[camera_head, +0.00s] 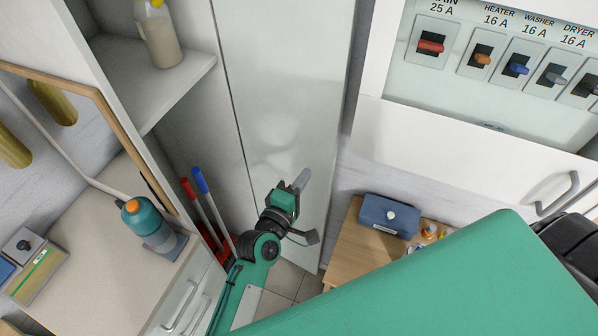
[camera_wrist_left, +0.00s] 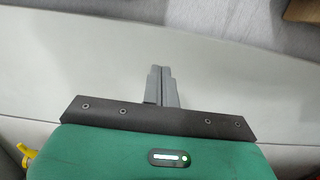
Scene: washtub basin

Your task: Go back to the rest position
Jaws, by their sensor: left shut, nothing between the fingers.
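My left gripper (camera_head: 301,181) is in front of the tall pale door panel (camera_head: 285,80), near its lower right part. It is shut and empty. In the left wrist view its two grey fingers (camera_wrist_left: 161,86) are together, with the pale panel surface and a grey wall beyond them. I cannot tell whether the fingertips touch the panel. A large green arm part of mine covers the lower right of the head view. My right gripper does not show in either view.
Left stands a counter (camera_head: 95,240) with a blue-green bottle (camera_head: 142,220). A shelf (camera_head: 130,75) holds another bottle (camera_head: 160,38). Red and blue handles (camera_head: 200,185) stand beside the cabinet. Right are a switch panel (camera_head: 500,65) and a wooden table (camera_head: 350,255) with a blue box (camera_head: 388,215).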

